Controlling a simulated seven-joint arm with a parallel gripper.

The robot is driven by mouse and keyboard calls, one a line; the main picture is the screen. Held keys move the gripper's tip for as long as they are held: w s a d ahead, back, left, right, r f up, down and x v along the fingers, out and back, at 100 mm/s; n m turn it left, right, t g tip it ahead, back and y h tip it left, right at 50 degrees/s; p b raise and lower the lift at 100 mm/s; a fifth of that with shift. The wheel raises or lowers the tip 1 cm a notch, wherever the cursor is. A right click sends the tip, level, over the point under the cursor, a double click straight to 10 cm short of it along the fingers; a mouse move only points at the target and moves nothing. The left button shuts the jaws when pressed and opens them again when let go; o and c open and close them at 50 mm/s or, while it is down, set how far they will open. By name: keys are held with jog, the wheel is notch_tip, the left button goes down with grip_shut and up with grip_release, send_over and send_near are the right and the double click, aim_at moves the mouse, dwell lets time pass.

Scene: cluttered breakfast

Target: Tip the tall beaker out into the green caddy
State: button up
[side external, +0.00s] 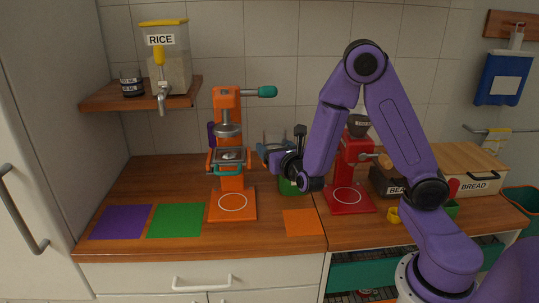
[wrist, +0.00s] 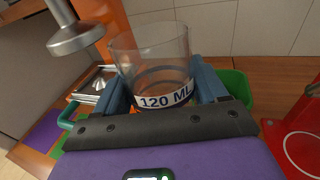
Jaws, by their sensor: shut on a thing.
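My gripper (side external: 276,156) is shut on the clear tall beaker (side external: 272,138), which looks about upright above the counter. In the wrist view the beaker (wrist: 150,62), labelled "120 ML", sits between the two blue fingers of my gripper (wrist: 162,88). A dark band shows low in its glass; I cannot tell what it contains. The green caddy (side external: 287,186) stands on the counter below and just right of the beaker, partly hidden by my gripper. In the wrist view the caddy (wrist: 239,86) shows behind the right finger.
An orange press (side external: 232,203) stands close on the left, its metal head (wrist: 75,38) near the beaker. A red machine (side external: 347,198) stands to the right. Purple (side external: 120,222), green (side external: 175,220) and orange (side external: 302,223) mats lie flat along the front, with nothing on them.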

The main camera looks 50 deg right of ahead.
jog(key=w+d+f+m+g+h, duration=0.1)
jog(key=d+m+g+h, duration=0.1)
jog(key=d, duration=0.7)
jog(key=shift+w+f+m+h, duration=0.35)
jog(key=shift+m+h, duration=0.05)
jog(key=shift+h, duration=0.1)
jog(key=shift+f, duration=0.15)
notch_tip(320, 180, down, 6)
jog(key=a+m+g+y, duration=0.2)
jog(key=m+g+y, duration=0.2)
jog(key=y, duration=0.5)
jog(key=shift+s+g, duration=0.35)
jog(key=shift+g, duration=0.45)
jog(key=shift+w+d+r+m+g+y, duration=0.1)
jog(key=shift+d+r+m+g+y, duration=0.15)
jog(key=shift+y, duration=0.45)
jog(key=shift+d+r+m+g+y, duration=0.1)
jog(key=shift+r+m+g+y, duration=0.2)
jog(key=shift+y, duration=0.4)
